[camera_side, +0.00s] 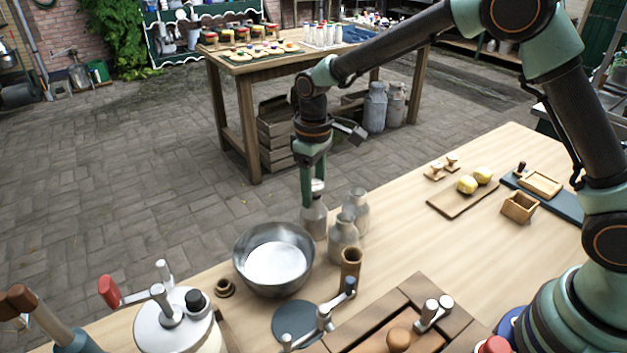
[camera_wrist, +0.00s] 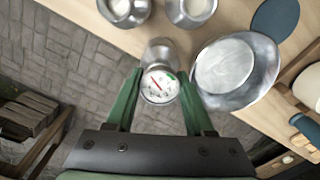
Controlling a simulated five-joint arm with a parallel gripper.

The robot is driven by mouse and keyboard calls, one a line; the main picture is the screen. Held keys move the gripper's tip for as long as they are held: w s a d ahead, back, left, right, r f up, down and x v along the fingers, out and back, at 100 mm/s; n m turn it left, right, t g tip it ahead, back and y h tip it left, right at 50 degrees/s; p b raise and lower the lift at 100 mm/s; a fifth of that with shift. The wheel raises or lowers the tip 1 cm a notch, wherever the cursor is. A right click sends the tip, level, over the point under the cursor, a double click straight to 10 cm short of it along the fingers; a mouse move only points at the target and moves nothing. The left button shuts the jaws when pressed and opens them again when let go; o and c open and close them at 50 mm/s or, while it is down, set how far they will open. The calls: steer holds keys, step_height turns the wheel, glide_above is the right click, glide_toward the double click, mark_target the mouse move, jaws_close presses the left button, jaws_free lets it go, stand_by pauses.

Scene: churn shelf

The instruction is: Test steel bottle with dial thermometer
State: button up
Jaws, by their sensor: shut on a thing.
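My gripper (camera_side: 314,188) is shut on the dial thermometer (camera_wrist: 160,84), with one green finger on each side of its round white face. The face has a red needle and a green arc and points up at the wrist camera. A steel bottle (camera_side: 314,220) stands upright directly below it, by the table's far edge; part of it shows behind the dial in the wrist view (camera_wrist: 160,50). The stem is hidden, so I cannot tell whether it is inside the bottle's neck. Two more steel bottles (camera_side: 343,241) (camera_side: 357,207) stand close by, with pale contents.
A wide steel bowl (camera_side: 246,276) sits beside the bottles, close to them. A wooden cup (camera_side: 351,263), a dark disc (camera_side: 298,320) and a cranked churn (camera_side: 178,330) are nearer the front. The table's right middle is clear, before a board (camera_side: 450,200) with yellow lumps.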

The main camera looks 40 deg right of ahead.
steer(key=shift+f, duration=0.6)
stand_by(0.5)
steer(key=o, duration=1.1)
steer(key=c, duration=0.3)
steer(key=shift+c, duration=0.2)
steer(key=shift+r, duration=0.15)
steer(key=shift+r, duration=2.45)
steer(key=o, duration=0.6)
